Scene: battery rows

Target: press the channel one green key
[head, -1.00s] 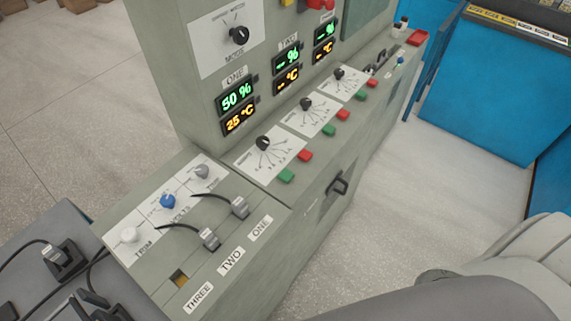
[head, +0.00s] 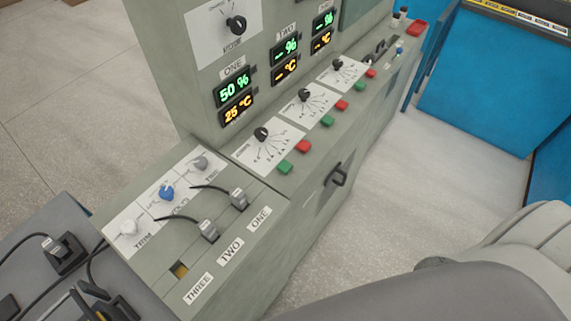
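The grey console bears a row of three dials with a green and a red key beside each. The nearest green key (head: 285,167) sits beside the dial (head: 261,134) below the display marked ONE (head: 236,92), which reads 50 % and 25 °C. Its red key (head: 302,146) is just beyond it. The green keys of the second (head: 327,120) and third (head: 360,87) dials lie farther along the ledge. Nothing touches the nearest green key. Neither of my grippers is in view.
Two plugs (head: 208,230) sit in the sockets marked ONE and TWO; socket THREE (head: 180,270) is empty. A black handle (head: 337,175) juts from the console front. Blue cabinets (head: 480,90) stand at right. The floor (head: 400,190) between is clear.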

